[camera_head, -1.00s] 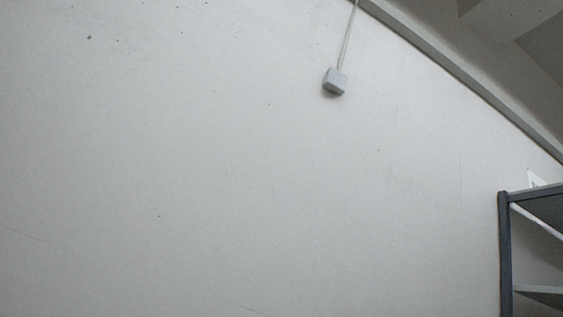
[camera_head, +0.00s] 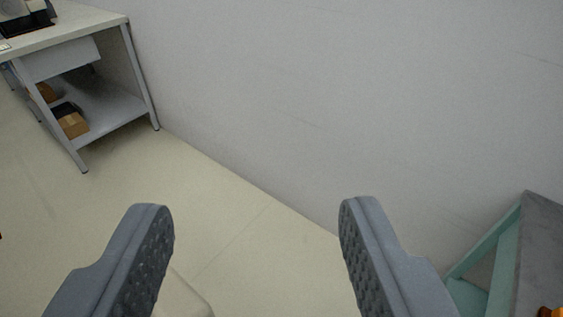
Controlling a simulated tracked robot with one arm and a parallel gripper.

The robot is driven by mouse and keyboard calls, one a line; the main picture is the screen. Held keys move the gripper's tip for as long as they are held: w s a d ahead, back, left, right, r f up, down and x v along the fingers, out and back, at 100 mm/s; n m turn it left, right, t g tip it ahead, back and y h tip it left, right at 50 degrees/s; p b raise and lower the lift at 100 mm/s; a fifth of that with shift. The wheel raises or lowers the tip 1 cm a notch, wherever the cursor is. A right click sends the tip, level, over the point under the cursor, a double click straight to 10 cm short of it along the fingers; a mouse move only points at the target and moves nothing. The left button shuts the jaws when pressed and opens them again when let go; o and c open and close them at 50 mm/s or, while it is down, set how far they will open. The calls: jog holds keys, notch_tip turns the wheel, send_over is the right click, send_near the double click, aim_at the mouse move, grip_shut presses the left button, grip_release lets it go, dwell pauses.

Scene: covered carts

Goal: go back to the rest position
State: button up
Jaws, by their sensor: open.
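My gripper (camera_head: 252,228) shows at the bottom of the view. Its two grey fingers with textured pads stand wide apart. Nothing is between them; the floor and the wall's foot show through the gap. It touches nothing that I can see.
A grey workbench (camera_head: 75,31) with a lower shelf stands at the upper left against the white wall (camera_head: 330,90); a cardboard box (camera_head: 73,125) sits on the shelf. A grey-topped teal table (camera_head: 541,250) is at the lower right, an orange thing (camera_head: 550,312) on it. The floor (camera_head: 235,225) between is clear.

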notch_tip(320, 180, up, 14)
jog(key=p, duration=1.4)
jog(key=shift+r, duration=0.25)
